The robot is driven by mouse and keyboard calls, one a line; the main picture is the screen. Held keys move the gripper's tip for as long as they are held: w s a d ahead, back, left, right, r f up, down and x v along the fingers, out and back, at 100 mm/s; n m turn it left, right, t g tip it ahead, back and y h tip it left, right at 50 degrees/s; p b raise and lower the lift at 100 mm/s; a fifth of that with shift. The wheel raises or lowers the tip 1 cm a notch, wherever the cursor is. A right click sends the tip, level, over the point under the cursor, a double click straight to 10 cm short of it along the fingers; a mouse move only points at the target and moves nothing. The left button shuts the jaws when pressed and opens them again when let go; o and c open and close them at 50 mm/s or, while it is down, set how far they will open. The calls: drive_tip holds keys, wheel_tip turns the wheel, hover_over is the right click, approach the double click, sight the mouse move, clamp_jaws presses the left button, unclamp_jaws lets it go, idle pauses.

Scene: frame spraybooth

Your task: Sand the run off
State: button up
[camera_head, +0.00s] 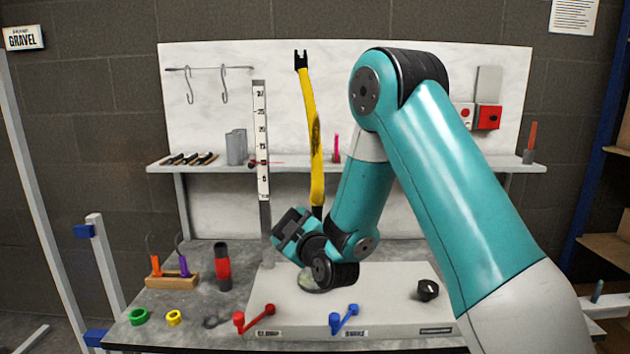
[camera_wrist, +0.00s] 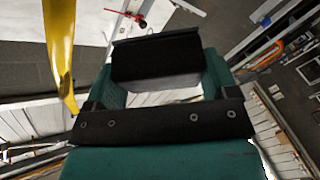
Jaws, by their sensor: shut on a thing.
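A long yellow frame part (camera_head: 311,120) stands nearly upright behind the bench, with a black forked top and a dark speckled patch partway down one side. Its lower end is close behind my arm and partly hidden. It also shows at the left of the wrist view (camera_wrist: 60,45). My gripper (camera_head: 292,230) is low, left of the part's lower end and apart from it. It is shut on a dark block (camera_wrist: 155,57), which spans between the teal fingers in the wrist view. I cannot tell which mark is the run.
A height scale (camera_head: 261,140) stands left of the yellow part. On the bench are a red lever (camera_head: 254,319), a blue lever (camera_head: 344,319), a black knob (camera_head: 428,290), a red-black cylinder (camera_head: 222,267) and a wooden rack (camera_head: 172,281). A shelf (camera_head: 430,166) runs behind.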

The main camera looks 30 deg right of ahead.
sight(312, 167)
drive_tip(key=shift+s+d+r+h, duration=0.1)
drive_tip(key=shift+d+r+h, duration=0.1)
drive_tip(key=shift+r, duration=0.25)
drive_tip(key=shift+s+d+r+h, duration=0.1)
drive_tip(key=shift+d+r+h, duration=0.1)
drive_tip(key=shift+r, duration=0.25)
drive_tip(key=s+d+r+m+t+h+p, duration=0.25)
drive_tip(key=d+r+h, duration=0.2)
drive_tip(key=r, duration=0.45)
drive_tip(key=shift+n, duration=0.35)
drive_tip(key=shift+w+d+f+p, duration=0.1)
drive_tip(key=shift+w+d+p, duration=0.25)
drive_tip(key=shift+w, duration=0.5)
drive_tip(key=shift+w+d+f+p, duration=0.1)
drive_tip(key=shift+w+d+p, duration=0.1)
drive_tip(key=shift+w+d, duration=0.55)
drive_tip(key=shift+w+d+f+p, duration=0.1)
drive_tip(key=shift+w+d+p, duration=0.15)
drive_tip(key=shift+w, duration=0.75)
drive_tip(key=shift+w+d+p, duration=0.5)
drive_tip(key=shift+w+p, duration=0.25)
drive_tip(key=shift+p, duration=0.05)
drive_tip(key=shift+r, duration=0.15)
wheel_tip(312, 167, up, 14)
drive_tip(key=p, duration=1.7)
drive_tip(key=shift+w+r, duration=0.1)
drive_tip(key=shift+r, duration=0.15)
drive_tip(key=shift+f+b, duration=5.1)
drive_tip(key=shift+f, duration=2.35)
